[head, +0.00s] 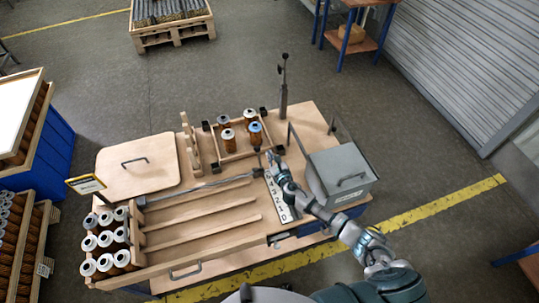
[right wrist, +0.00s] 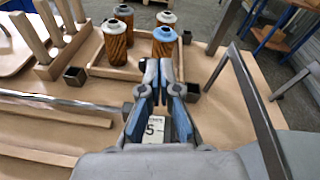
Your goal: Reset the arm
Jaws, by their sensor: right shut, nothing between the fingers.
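My right gripper (head: 271,156) reaches over the workbench from the lower right, in front of the small wooden frame (head: 236,153). In the right wrist view its blue fingers (right wrist: 159,72) are together with nothing between them. Several amber filter cartridges stand upright in the frame. One has a blue top (head: 255,130) and shows just beyond the fingertips in the right wrist view (right wrist: 164,42); the others have pale tops. The gripper appears apart from them. A numbered white strip (head: 281,200) lies below the right arm, partly hidden. My left gripper is not in view.
A grey lidded box (head: 341,173) stands close to the right of my arm. A black upright post (head: 284,90) rises behind the frame. More cartridges (head: 105,241) crowd the bench's left end. Wooden rails (head: 200,216) cross the middle, with empty lanes between.

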